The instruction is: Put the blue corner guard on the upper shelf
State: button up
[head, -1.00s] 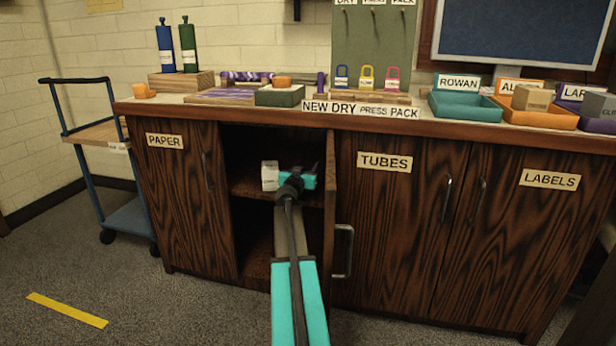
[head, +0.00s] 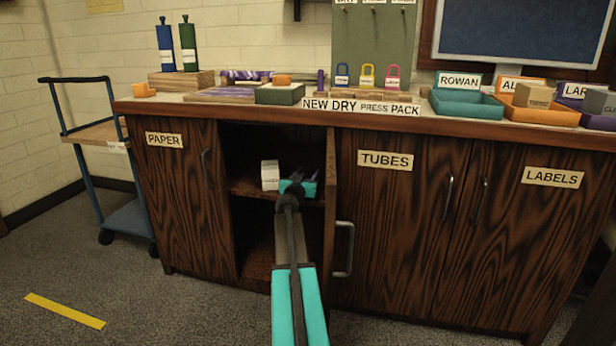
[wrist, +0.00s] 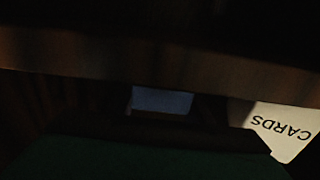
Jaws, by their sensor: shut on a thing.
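The blue corner guard (wrist: 162,101) shows as a dim blue block in the middle of the dark wrist view. My gripper (head: 300,175) is inside the open cabinet, above the upper shelf (head: 246,189), and is shut on the guard. In the head view the guard is hidden or too small to make out. A white box stands on the shelf just left of my gripper in the head view (head: 270,174). In the wrist view it reads CARDS upside down, at the right (wrist: 285,130). I cannot tell whether the guard touches the shelf.
The open cabinet door (head: 331,210) stands close on the right of my arm. The PAPER door (head: 182,205) is shut on the left. The countertop edge (head: 225,112) runs above the opening. The lower compartment (head: 258,245) looks dark and empty.

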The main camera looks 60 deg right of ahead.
jog(key=shift+f, duration=0.15)
jog(key=o, duration=1)
jog(key=shift+r, duration=0.2)
jog(key=shift+p+v, duration=0.7)
jog(key=shift+v, duration=5.3)
jog(key=shift+r, duration=0.1)
